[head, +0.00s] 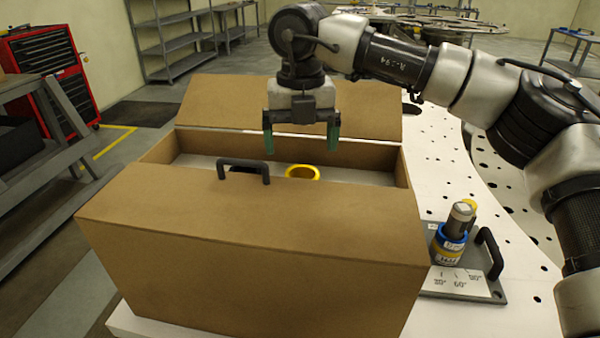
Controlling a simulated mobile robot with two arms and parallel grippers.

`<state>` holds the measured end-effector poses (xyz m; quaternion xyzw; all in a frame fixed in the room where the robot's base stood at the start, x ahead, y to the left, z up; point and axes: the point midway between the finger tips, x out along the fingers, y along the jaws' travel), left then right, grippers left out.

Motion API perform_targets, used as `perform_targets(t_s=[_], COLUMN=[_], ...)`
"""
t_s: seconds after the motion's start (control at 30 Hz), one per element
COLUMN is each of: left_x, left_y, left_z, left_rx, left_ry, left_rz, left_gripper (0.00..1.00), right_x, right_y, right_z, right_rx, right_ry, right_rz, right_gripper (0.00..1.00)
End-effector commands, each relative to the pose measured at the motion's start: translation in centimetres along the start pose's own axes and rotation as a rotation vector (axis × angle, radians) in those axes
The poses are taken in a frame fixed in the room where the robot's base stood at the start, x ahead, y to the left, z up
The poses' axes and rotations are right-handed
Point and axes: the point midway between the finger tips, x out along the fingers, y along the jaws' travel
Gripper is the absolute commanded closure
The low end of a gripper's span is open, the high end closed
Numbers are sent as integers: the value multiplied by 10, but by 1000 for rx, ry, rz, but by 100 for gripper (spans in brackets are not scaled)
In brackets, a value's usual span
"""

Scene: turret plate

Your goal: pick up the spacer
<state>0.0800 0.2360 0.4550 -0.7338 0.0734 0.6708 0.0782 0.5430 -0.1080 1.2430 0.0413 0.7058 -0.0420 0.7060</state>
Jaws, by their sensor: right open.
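A yellow ring (302,172), which looks like the spacer, shows inside the open cardboard box (250,240). Only its upper part is visible; the box's near flap hides the rest. My right gripper (301,143) points down above the box opening, over the ring and apart from it. Its two green-tipped fingers are spread and hold nothing. My left gripper is out of view.
The box's far flap (300,100) stands tilted up behind the gripper. A black handle (244,164) rises at the near flap's edge, with something dark partly hidden behind it. Right of the box, a grey plate (492,268) bears a post with blue and yellow rings (448,246) and a black handle.

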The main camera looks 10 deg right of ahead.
Motion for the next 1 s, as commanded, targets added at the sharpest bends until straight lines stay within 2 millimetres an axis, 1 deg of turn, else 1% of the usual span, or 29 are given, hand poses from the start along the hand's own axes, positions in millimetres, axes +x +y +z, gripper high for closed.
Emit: perform_targets(t_s=[0.1,0.23,0.33,0.47,0.5,0.6,0.7,0.87,0.93,1.0], left_x=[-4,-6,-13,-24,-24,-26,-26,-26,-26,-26], left_y=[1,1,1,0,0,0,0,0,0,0], left_z=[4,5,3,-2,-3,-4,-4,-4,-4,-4], left_rx=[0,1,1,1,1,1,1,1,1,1], left_ry=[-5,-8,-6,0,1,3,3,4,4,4], left_rz=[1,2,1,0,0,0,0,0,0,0], left_gripper=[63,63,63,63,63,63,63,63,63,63], right_x=[15,24,32,52,59,70,75,76,75,75], right_y=[0,0,-1,-3,-3,-3,-3,-3,-3,-3], right_z=[0,0,0,1,1,1,1,2,2,2], right_rx=[0,0,0,-1,-1,2,3,3,2,2], right_ry=[2,1,2,3,3,1,-1,-1,-1,-1], right_rz=[-1,0,0,-1,-1,0,2,2,2,2], right_gripper=[7,7,7,7,7,7,7,7,14,25])
